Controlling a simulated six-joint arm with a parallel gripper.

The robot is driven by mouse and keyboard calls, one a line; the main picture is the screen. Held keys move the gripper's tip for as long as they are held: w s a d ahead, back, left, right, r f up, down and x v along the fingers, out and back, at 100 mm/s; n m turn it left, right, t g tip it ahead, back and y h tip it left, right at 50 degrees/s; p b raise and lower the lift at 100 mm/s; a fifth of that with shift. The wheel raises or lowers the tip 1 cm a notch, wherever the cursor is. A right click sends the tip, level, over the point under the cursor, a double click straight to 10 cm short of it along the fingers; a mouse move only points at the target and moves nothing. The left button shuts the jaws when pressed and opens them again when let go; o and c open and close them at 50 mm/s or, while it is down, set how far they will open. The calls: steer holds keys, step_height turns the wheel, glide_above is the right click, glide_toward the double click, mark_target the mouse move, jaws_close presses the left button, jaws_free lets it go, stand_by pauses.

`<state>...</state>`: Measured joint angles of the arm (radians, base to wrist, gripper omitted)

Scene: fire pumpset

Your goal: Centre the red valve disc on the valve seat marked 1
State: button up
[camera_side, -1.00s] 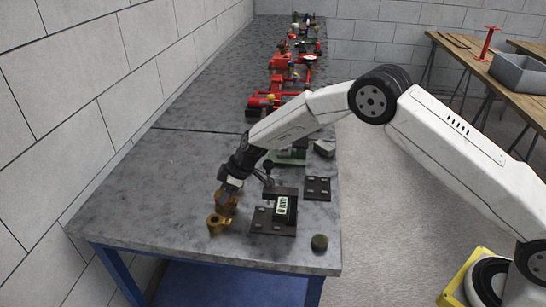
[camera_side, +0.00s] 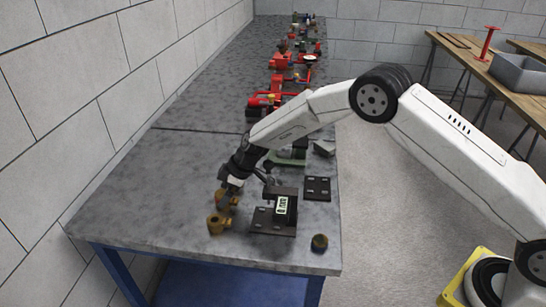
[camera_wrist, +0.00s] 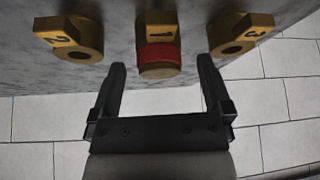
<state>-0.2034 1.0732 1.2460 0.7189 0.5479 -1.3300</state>
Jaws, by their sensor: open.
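Three brass valve seats show in the wrist view: seat 2 (camera_wrist: 80,38) at the left, seat 1 (camera_wrist: 157,18) in the middle, seat 3 (camera_wrist: 243,36) at the right. The red valve disc (camera_wrist: 158,54) is at the round end of seat 1, with a tan face towards the camera. It hides that seat's opening, so I cannot tell how exactly it is centred. My gripper (camera_wrist: 161,64) is open, one finger on each side of the disc with visible gaps. In the side view my gripper (camera_side: 224,188) is over the brass seats (camera_side: 218,224), and the disc cannot be made out.
A dark stand with a small lit display (camera_side: 282,206) is just right of my gripper. A dark plate (camera_side: 317,188) and a dark round knob (camera_side: 319,243) lie further right. Red pump parts (camera_side: 262,104) stand further back. The bench left of the seats is clear.

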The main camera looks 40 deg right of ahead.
steer(key=v, duration=0.7)
steer(key=shift+r, duration=0.25)
steer(key=shift+d, duration=0.1)
stand_by(0.4)
steer(key=d+r+m+t, duration=0.2)
steer(key=d+r+m, duration=0.25)
steer(key=r, duration=0.85)
steer(key=s+d+f+m+g+h, duration=0.1)
steer(key=s+d+f+m, duration=0.1)
steer(key=s, duration=0.8)
steer(key=s+d+f+m+g+h, duration=0.1)
steer(key=s+d, duration=0.4)
steer(key=s, duration=0.5)
steer(key=s+d+f+m+h, duration=0.3)
steer(key=s+d+f, duration=0.1)
steer(key=s, duration=0.6)
steer(key=shift+f+g, duration=0.4)
steer(key=shift+f, duration=0.2)
steer(key=shift+m, duration=0.25)
